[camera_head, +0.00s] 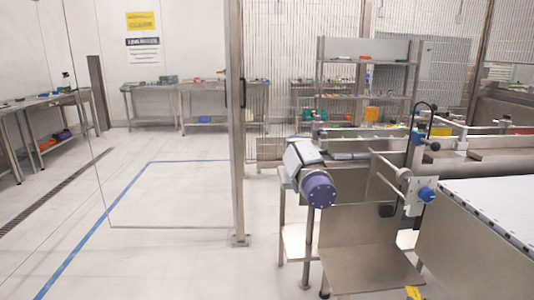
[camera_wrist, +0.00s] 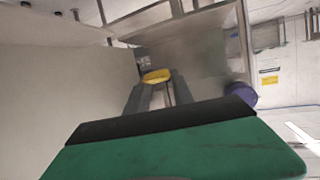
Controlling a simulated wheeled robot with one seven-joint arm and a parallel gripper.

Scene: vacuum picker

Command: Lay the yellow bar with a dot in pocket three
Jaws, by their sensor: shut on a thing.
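My gripper (camera_wrist: 157,84) shows in the wrist view as two dark grey fingers beyond a black and green body. It is shut on a yellow bar (camera_wrist: 156,75), which lies crosswise at the fingertips. I cannot make out a dot on the bar in this view. In the head view a small yellow piece with a dark mark (camera_head: 413,293) shows at the bottom edge, partly cut off; I cannot tell if it is the held bar. Pocket three is not seen in either view.
A steel conveyor with a purple drum end (camera_head: 319,188) stands right of centre, beside a slanted steel plate (camera_head: 365,245). A white belt surface (camera_head: 495,205) is at the right. A glass panel post (camera_head: 236,130) stands left of the conveyor. The left floor is clear.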

